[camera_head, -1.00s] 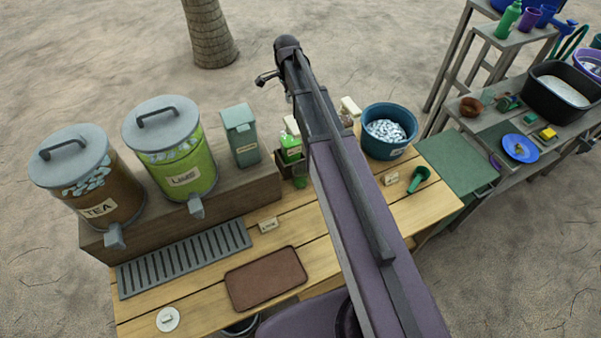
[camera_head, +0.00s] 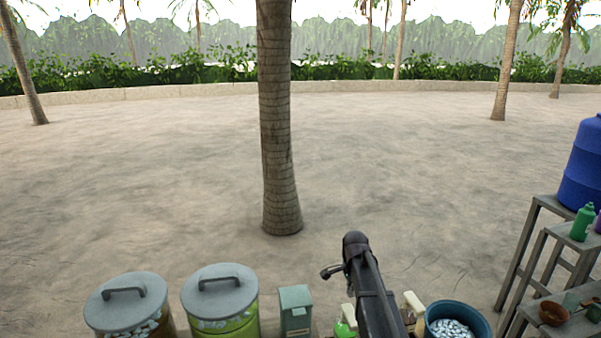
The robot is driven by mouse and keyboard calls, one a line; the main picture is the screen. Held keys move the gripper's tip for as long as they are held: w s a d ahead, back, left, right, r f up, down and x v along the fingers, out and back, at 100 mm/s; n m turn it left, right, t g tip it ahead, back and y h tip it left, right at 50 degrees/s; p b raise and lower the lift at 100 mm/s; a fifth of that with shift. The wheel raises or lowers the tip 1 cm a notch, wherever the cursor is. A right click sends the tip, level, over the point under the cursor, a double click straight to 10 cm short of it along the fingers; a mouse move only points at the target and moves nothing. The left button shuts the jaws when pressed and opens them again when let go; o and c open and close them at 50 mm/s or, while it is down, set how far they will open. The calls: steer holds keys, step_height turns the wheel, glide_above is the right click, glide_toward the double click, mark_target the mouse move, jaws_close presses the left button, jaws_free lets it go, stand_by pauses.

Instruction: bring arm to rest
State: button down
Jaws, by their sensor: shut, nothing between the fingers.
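My arm rises from the bottom of the head view, dark and slim, over the drinks table. My gripper (camera_head: 330,272) is at its upper end, small and dark, pointing left. It is shut and empty, and it appears above and apart from the things on the table. The rest of my arm is cut off by the bottom edge.
Below stand two lidded dispensers, brown (camera_head: 128,303) and green (camera_head: 220,301), a grey-green box (camera_head: 295,311), a green bottle (camera_head: 345,327) and a blue tub (camera_head: 480,321) of ice. Grey shelving (camera_head: 540,240) is at right. A palm trunk (camera_head: 278,120) stands on open sand beyond.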

steer(key=s+f+n+b, duration=0.4)
steer(key=s+n, duration=0.3)
steer(key=s, duration=0.4)
steer(key=s+f+n+b, duration=0.5)
steer(key=s+n, duration=0.2)
steer(key=s, duration=0.4)
steer(key=shift+f, duration=0.4)
